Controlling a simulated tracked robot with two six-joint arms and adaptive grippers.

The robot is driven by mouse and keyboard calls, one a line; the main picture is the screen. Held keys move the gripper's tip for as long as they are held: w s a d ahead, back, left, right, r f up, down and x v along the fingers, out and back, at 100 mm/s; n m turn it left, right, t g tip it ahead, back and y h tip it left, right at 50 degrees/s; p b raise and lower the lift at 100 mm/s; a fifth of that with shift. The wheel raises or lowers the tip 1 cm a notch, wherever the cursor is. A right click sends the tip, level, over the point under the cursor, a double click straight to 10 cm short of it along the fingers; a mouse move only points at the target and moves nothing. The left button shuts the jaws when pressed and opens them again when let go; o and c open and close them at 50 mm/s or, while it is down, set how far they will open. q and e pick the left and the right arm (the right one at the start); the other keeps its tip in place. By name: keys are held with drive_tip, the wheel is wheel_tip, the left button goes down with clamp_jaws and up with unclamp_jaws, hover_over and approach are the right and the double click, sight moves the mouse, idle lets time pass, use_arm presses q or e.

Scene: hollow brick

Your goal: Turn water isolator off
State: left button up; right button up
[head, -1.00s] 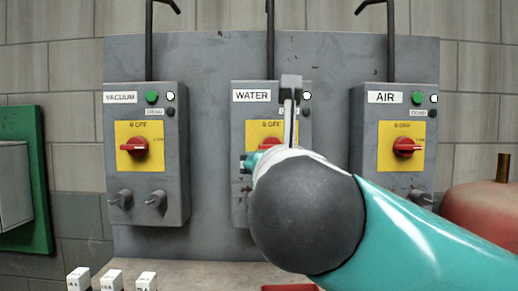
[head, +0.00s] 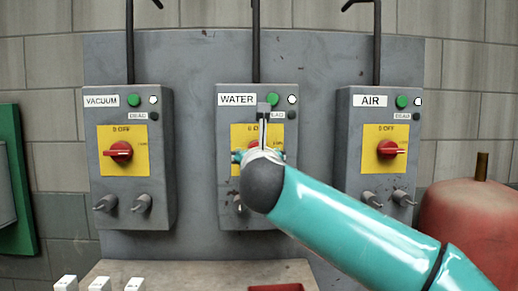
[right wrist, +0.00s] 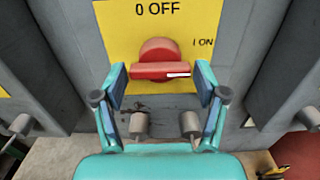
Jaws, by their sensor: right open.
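The WATER isolator box (head: 228,205) is the middle one of three grey boxes on the wall panel. Its red rotary switch (right wrist: 152,71) sits on a yellow plate (right wrist: 120,35) marked 0 OFF at the top and I ON at the right. The switch handle lies level, with its white mark on the right, towards I ON. My right gripper (right wrist: 160,76) is open, its fingertips on either side of the handle with gaps left. In the head view my right wrist hides most of this switch. My left gripper is not in view.
The VACUUM box (head: 162,190) stands to the left and the AIR box (head: 350,195) to the right, each with a red switch. Several small stubs stick out below the switches. A red tank (head: 470,215) stands at the right, a green panel (head: 17,190) at the left.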

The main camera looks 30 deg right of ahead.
drive_tip(key=shift+w+d, duration=0.25)
drive_tip(key=shift+w, duration=0.05)
